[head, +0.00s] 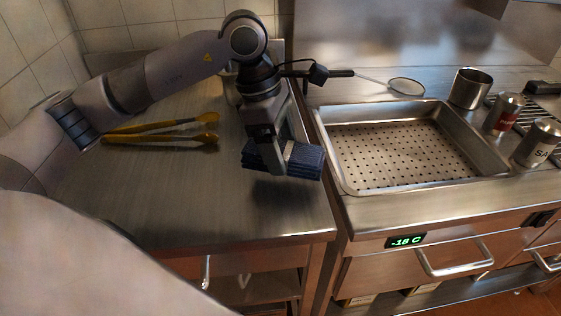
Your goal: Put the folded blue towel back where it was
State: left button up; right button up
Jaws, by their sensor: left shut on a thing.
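The folded blue towel (308,161) is held in my left gripper (283,160), near the right edge of the steel counter (190,205). The gripper points down and its fingers are shut on the towel. A dark shadow lies on the counter below the towel, so it looks to be held above the surface. Part of the towel is hidden behind the fingers. My right gripper is not in view.
Yellow-tipped tongs (165,138) lie on the counter to the left. To the right is a perforated steel pan (345,180), with a steel cup (469,88), a red-labelled shaker (503,114) and another shaker (538,142) beyond. The front of the counter is clear.

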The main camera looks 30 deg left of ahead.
pick_arm(q)
notch_tip(320, 180, down, 4)
jog(key=shift+f, duration=0.15)
jog(key=shift+f, duration=0.15)
jog(key=o, duration=0.9)
jog(key=shift+o, duration=0.2)
jog(key=shift+r, duration=0.25)
jog(key=v, duration=1.2)
